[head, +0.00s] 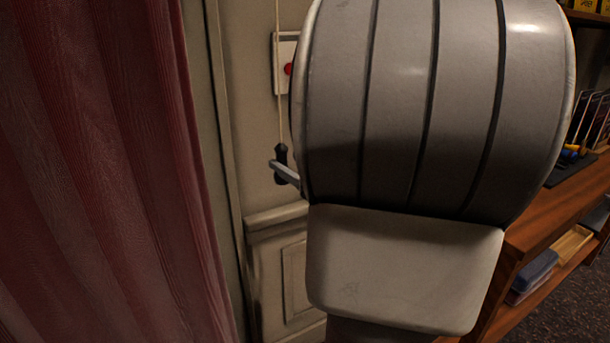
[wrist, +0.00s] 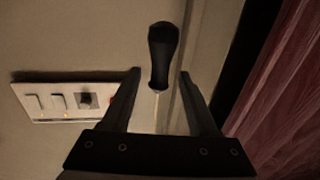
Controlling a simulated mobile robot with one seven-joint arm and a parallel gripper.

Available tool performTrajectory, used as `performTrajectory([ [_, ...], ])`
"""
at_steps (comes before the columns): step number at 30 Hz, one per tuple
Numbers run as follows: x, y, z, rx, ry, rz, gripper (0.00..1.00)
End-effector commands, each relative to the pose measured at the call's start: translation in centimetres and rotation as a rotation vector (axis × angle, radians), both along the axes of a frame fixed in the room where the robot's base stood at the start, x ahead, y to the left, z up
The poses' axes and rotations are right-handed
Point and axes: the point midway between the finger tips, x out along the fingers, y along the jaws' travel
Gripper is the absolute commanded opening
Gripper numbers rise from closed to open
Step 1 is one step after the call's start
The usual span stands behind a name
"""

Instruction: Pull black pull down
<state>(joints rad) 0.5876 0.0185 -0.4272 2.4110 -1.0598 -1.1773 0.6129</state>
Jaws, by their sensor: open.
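The black pull (head: 281,155) hangs at the end of a thin pale cord (head: 279,80) in front of the wall in the head view. In the wrist view the black pull (wrist: 160,55) shows between the two fingers of my gripper (wrist: 160,73), with a visible gap on each side. My gripper is open. In the head view one grey finger (head: 284,172) shows beside and across the lower part of the pull; my arm hides the rest of the gripper.
A white switch plate (wrist: 65,100) is on the wall close to my gripper; part of it, with a red button, shows in the head view (head: 287,50). A red curtain (head: 100,170) hangs at left. A wooden shelf unit (head: 545,220) stands at right.

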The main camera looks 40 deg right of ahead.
Motion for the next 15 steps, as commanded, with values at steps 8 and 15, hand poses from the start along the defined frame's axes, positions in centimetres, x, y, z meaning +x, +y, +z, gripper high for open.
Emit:
performTrajectory([
  [8,-6.9,0.4,0.2,0.000,0.000,-0.005,0.60],
  [15,-10.2,0.7,-0.1,-0.001,-0.001,-0.001,0.60],
])
